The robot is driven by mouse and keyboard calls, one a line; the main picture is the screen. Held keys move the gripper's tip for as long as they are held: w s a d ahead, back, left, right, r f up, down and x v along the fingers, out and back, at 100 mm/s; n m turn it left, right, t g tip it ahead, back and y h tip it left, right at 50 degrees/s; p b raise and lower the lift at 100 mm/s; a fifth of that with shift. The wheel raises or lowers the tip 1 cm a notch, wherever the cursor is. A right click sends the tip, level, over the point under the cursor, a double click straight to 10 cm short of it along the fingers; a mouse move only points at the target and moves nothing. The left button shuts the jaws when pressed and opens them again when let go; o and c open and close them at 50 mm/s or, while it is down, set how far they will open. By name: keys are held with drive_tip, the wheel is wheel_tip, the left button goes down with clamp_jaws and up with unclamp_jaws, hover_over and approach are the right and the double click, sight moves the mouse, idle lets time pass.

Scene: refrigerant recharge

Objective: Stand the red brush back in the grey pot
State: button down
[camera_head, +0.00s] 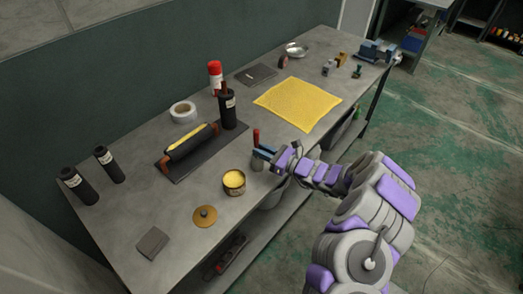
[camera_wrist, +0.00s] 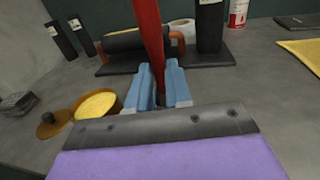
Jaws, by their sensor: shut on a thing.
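The red brush (camera_head: 256,136) stands roughly upright in my gripper (camera_head: 264,153), with its red handle rising above the fingers. In the wrist view the long red handle (camera_wrist: 151,35) passes down between the two blue fingers of my gripper (camera_wrist: 163,88), which are shut on it. The brush's lower end is hidden by the fingers. A small light-grey shape (camera_head: 257,164), possibly the grey pot, shows just below the fingers near the bench's front edge. I cannot tell whether the brush is inside it.
An open tin (camera_head: 234,183) with yellow contents stands left of my gripper; it also shows in the wrist view (camera_wrist: 97,106). Behind are a black roller on a dark mat (camera_head: 178,172), a tall black container (camera_head: 228,112) and a tape roll (camera_head: 183,110). A yellow cloth (camera_head: 298,103) lies right.

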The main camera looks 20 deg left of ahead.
drive_tip(key=c, duration=1)
unclamp_jaws()
drive_tip(key=shift+d+r, duration=0.15)
drive_tip(key=shift+d, duration=0.2)
drive_tip(key=shift+c, duration=0.2)
drive_tip(key=shift+o, duration=0.3)
drive_tip(key=shift+a, duration=0.1)
drive_tip(key=p+v, duration=0.3)
drive_tip(key=v, duration=1.4)
drive_tip(key=shift+p, duration=0.3)
